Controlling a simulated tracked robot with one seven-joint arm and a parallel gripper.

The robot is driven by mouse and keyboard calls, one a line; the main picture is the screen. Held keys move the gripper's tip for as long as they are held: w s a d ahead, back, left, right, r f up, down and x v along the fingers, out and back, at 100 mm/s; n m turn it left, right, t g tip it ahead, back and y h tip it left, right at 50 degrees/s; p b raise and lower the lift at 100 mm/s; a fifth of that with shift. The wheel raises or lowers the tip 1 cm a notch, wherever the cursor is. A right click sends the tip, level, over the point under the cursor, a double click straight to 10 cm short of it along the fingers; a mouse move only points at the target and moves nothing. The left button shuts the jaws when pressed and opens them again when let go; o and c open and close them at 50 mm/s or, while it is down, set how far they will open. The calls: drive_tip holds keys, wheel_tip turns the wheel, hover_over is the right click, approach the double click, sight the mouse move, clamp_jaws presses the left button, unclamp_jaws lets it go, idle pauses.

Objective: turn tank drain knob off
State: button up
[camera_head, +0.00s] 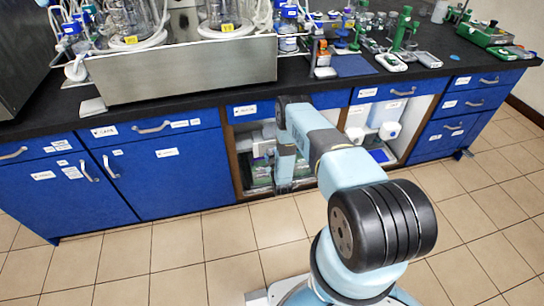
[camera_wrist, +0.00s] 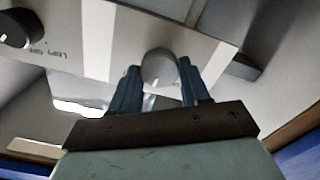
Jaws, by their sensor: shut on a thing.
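A round grey knob (camera_wrist: 158,66) sits on a pale panel (camera_wrist: 200,40) in the wrist view, with a small light mark near its lower edge. My gripper (camera_wrist: 159,74) has one dark blue finger on each side of the knob and is shut on it. The printing by this knob is hidden or too small to read. In the head view my arm reaches down to the open cabinet bay (camera_head: 236,160); the knob cannot be made out there.
Another, darker knob (camera_wrist: 18,28) with printed lettering beside it is at the upper left of the wrist view. The blue cabinets (camera_head: 170,175) carry a dark worktop crowded with glassware and a metal-fronted bioreactor unit (camera_head: 185,75). The tiled floor (camera_head: 180,260) is clear.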

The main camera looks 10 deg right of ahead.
drive_tip(key=n, duration=0.5)
drive_tip(key=shift+a+f+n, duration=0.1)
drive_tip(key=shift+a+n, duration=0.1)
drive_tip(key=shift+n, duration=0.2)
drive_tip(key=shift+a+f+n, duration=0.1)
drive_tip(key=shift+n, duration=2)
drive_tip(key=o, duration=0.8)
drive_tip(key=shift+o, duration=1.3)
drive_tip(key=s, duration=1.4)
